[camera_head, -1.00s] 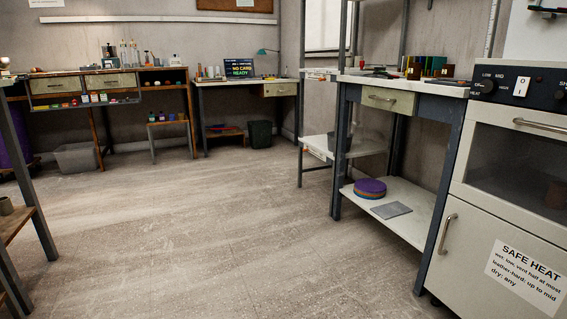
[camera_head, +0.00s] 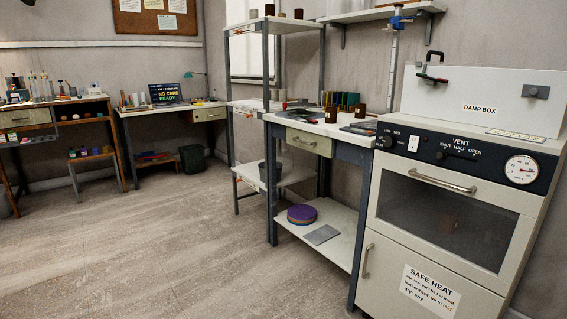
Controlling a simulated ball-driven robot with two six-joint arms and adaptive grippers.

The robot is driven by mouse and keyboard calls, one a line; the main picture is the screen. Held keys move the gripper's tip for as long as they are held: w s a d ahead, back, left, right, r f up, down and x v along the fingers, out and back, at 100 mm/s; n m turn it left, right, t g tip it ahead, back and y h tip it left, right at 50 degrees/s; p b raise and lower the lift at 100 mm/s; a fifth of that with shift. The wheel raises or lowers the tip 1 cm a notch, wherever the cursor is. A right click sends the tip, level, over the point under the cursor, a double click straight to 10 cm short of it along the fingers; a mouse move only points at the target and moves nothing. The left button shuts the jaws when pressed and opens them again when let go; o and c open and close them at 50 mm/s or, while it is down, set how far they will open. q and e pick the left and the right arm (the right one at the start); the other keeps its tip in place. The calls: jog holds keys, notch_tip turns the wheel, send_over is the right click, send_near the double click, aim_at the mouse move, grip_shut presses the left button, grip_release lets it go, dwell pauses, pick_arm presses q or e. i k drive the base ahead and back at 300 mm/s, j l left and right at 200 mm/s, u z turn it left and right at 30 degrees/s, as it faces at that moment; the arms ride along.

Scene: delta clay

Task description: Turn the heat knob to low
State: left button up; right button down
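The heat knob (camera_head: 384,142) is a dark round knob at the left end of the black control panel on the kiln-like oven (camera_head: 450,200) at the right. Small white lettering sits above it, too small to read surely here, and I cannot tell where the knob points. A white rocker switch (camera_head: 413,143) is just right of it. A vent slider (camera_head: 457,155) marked shut, half, open and a round dial gauge (camera_head: 521,169) are further right. The oven door is closed, with a dim object behind its glass. Neither of my grippers is in view.
A damp box (camera_head: 480,100) stands on top of the oven. A workbench (camera_head: 345,152) with jars and tools adjoins the oven's left side. A safe heat notice (camera_head: 430,291) is on the lower cabinet. The floor (camera_head: 160,250) in front and left is clear.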

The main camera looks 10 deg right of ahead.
aim_at(388, 141)
jog(key=z, duration=1.4)
jog(key=i+j, duration=0.2)
jog(key=j, duration=0.15)
jog(key=i+j+z, duration=0.1)
jog(key=j, duration=0.25)
jog(key=i+j, duration=0.25)
jog(key=j, duration=0.15)
jog(key=i+j, duration=0.2)
jog(key=j, duration=0.15)
jog(key=z, duration=0.05)
